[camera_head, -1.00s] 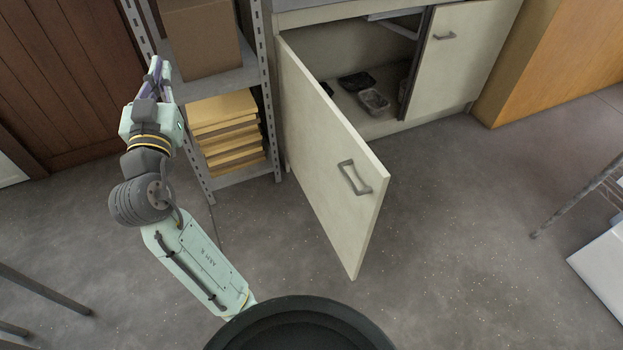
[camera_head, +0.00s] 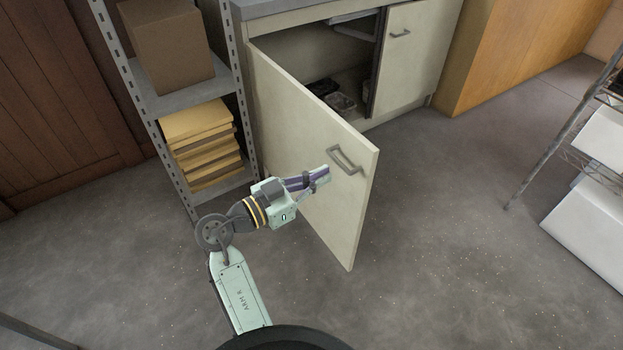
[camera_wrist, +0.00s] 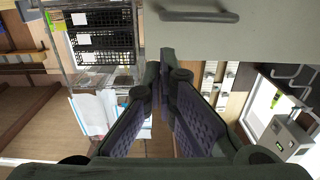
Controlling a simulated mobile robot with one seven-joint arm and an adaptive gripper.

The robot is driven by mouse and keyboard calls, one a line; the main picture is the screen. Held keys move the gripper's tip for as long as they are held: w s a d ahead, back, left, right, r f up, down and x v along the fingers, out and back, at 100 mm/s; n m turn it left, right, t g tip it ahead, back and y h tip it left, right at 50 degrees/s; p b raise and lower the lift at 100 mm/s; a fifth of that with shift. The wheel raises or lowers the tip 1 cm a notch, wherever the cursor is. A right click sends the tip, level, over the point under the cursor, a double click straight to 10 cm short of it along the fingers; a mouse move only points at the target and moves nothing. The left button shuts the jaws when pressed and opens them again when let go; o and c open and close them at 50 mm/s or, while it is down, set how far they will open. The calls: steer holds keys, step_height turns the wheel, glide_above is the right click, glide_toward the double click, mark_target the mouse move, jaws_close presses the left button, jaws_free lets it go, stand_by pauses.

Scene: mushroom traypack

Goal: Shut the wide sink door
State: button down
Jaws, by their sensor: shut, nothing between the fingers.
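The wide sink door (camera_head: 292,140) is a cream panel standing well open from the cabinet, with a grey bar handle (camera_head: 345,160) near its free edge. In the wrist view the door (camera_wrist: 240,38) fills the upper right and its handle (camera_wrist: 198,15) is at the top. My gripper (camera_head: 324,176) is shut and empty, beside the door's outer face and just left of the handle. I cannot tell whether the fingertips touch the door. The fingers (camera_wrist: 165,75) also show in the wrist view, below the handle.
The closed sink door (camera_head: 413,55) is right of the opening, with dark and clear trays (camera_head: 340,103) inside the cabinet. A wire rack (camera_head: 560,140) is at right. Floor around the door is clear.

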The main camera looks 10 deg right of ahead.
mark_target(364, 156)
steer(key=p+x, duration=0.2)
steer(key=x, duration=0.7)
steer(key=shift+d, duration=0.15)
steer(key=shift+w, duration=0.1)
